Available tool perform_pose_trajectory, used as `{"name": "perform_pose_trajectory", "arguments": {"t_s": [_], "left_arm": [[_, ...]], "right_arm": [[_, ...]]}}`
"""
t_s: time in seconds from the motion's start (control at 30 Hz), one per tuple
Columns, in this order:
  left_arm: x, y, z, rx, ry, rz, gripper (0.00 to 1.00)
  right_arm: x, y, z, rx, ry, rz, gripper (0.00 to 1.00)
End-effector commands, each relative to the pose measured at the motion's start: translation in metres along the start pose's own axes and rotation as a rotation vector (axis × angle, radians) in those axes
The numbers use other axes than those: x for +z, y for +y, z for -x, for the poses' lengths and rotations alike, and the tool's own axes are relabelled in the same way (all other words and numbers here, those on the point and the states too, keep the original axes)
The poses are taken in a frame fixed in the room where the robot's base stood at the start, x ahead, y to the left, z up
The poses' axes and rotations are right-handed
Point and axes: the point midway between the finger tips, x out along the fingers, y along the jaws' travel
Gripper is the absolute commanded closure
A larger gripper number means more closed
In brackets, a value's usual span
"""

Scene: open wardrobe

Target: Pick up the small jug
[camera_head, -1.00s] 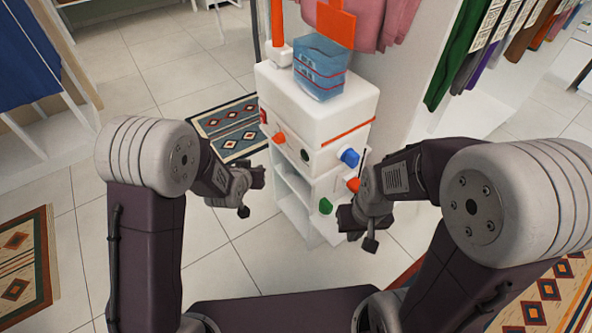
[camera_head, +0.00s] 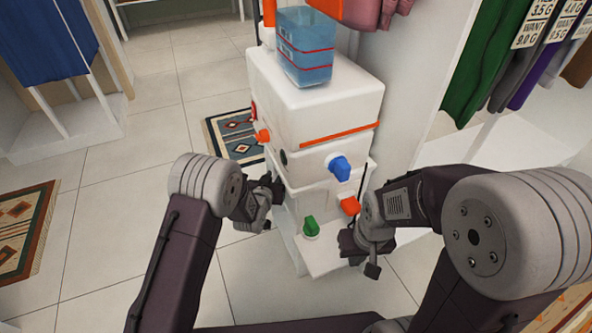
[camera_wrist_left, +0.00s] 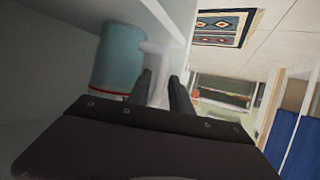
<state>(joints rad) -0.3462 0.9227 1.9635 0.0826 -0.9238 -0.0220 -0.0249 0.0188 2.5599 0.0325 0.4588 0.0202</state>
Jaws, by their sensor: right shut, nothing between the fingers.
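A blue jug-like container (camera_wrist_left: 118,58) with a red stripe stands inside a white shelf space in the left wrist view. A pale upright part beside it (camera_wrist_left: 157,72), perhaps its handle, shows between my left fingers. My left gripper (camera_wrist_left: 160,95) has its fingers apart, close to the container. Whether they touch the pale part I cannot tell. In the head view my left gripper (camera_head: 266,203) is at the left side of the white cabinet, and the jug inside is hidden. My right gripper (camera_head: 358,257) is shut and empty, in front of the cabinet's right side.
The white cabinet (camera_head: 315,105) has orange, blue (camera_head: 339,167) and green (camera_head: 311,226) knobs. A larger blue container (camera_head: 305,50) stands on top. Hanging clothes (camera_head: 500,55) are at the right.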

Motion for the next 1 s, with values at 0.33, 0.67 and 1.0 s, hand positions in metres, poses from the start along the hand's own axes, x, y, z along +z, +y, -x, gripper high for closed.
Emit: {"name": "perform_pose_trajectory", "arguments": {"t_s": [0.33, 0.67, 1.0], "left_arm": [[0.005, -0.001, -0.050, 0.000, 0.002, 0.000, 0.75], [0.001, -0.001, -0.052, 0.000, 0.000, 0.000, 0.97], [0.002, -0.001, -0.051, 0.000, 0.000, 0.000, 1.00]], "right_arm": [[0.005, 0.001, -0.043, 0.000, -0.001, 0.000, 1.00], [0.004, 0.001, -0.040, 0.000, 0.000, 0.000, 1.00], [0.004, 0.001, -0.041, 0.000, 0.000, 0.000, 1.00]]}}
